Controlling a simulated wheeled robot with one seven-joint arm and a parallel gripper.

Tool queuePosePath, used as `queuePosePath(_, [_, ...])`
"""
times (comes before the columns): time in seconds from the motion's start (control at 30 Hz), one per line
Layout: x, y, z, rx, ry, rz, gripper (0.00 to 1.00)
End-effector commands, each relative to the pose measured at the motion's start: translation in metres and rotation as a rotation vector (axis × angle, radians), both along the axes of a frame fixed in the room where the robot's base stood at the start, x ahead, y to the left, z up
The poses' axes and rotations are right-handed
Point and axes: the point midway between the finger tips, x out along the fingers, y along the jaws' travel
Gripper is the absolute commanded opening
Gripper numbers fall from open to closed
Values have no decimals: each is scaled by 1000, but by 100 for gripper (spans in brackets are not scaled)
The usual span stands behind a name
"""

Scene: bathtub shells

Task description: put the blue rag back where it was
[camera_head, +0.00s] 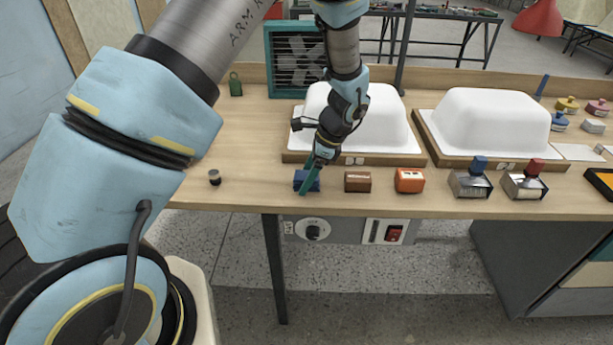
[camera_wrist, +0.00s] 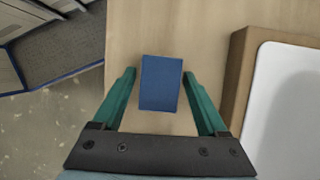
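The blue rag (camera_head: 301,180) is a small dark blue block-like piece on the wooden bench, near its front edge. My gripper (camera_head: 312,184) is right at it in the head view, with a green finger in front of part of it. In the wrist view the blue rag (camera_wrist: 160,83) lies between the two green fingers of my gripper (camera_wrist: 159,76). A gap shows on each side of it, so the fingers are open. I cannot tell the exact height of the fingertips over the bench.
A brown block (camera_head: 357,181) and an orange block (camera_head: 409,180) sit just right of the rag. White tub shells (camera_head: 377,117) (camera_head: 492,121) stand on wooden boards behind. A small dark jar (camera_head: 214,177) is at left. The bench front edge is close.

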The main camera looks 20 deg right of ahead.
Motion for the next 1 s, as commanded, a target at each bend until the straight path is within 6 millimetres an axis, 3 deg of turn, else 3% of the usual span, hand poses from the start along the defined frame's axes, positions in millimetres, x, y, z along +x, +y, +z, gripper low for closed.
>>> queuePosePath(0.1, [0,0,0,0,0,0,89])
queuePosePath(0.47, [-1,-2,7,-2,0,0,89])
queuePosePath(1.0, [-17,-38,99,-3,-2,-1,89])
